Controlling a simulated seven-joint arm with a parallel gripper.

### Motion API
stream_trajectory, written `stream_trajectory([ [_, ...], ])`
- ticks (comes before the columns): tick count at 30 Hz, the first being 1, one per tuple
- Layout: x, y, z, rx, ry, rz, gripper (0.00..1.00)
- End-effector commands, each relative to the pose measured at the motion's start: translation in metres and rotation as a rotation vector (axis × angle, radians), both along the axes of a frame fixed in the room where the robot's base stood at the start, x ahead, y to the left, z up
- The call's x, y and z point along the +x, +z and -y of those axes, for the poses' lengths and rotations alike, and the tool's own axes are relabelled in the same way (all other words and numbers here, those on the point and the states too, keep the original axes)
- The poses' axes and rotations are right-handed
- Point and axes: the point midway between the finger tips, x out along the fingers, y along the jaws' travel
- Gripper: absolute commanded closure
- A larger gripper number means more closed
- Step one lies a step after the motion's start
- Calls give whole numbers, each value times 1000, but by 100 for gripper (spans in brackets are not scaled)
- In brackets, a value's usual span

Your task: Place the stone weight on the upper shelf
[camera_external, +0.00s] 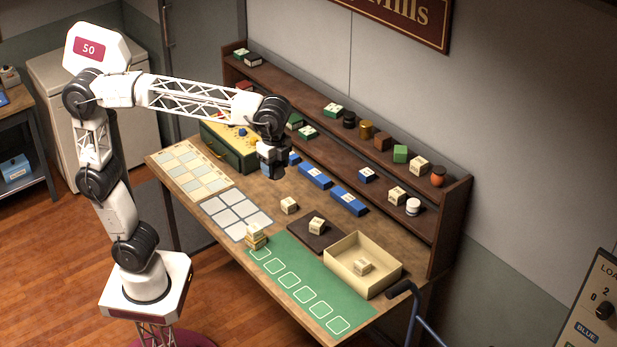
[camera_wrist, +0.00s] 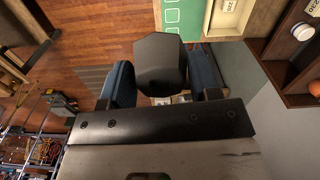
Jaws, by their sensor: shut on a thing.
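The stone weight (camera_wrist: 160,62) is a dark grey faceted block in the wrist view. My gripper (camera_wrist: 163,85) is shut on it, with one blue finger on each side. In the external view my gripper (camera_external: 272,168) hangs above the back of the table, in front of the shelf unit and near the green drawer box. The weight is hard to make out there against the dark gripper. The upper shelf (camera_external: 293,87) is a long brown board along the wall, with several small items on it and a bare stretch left of its middle.
A cream tray (camera_external: 340,268), a dark pad (camera_external: 304,237) and a green mat (camera_external: 290,262) occupy the table's right part. Cream blocks stand around them.

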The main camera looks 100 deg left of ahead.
Motion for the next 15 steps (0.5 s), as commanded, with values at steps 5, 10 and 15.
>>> stream_trajectory([
  [5, 16, 4, -26, 0, 71, 2, 77],
  [10, 34, 7, -59, 0, 155, 2, 77],
  [15, 50, 9, -94, 0, 241, 2, 77],
])
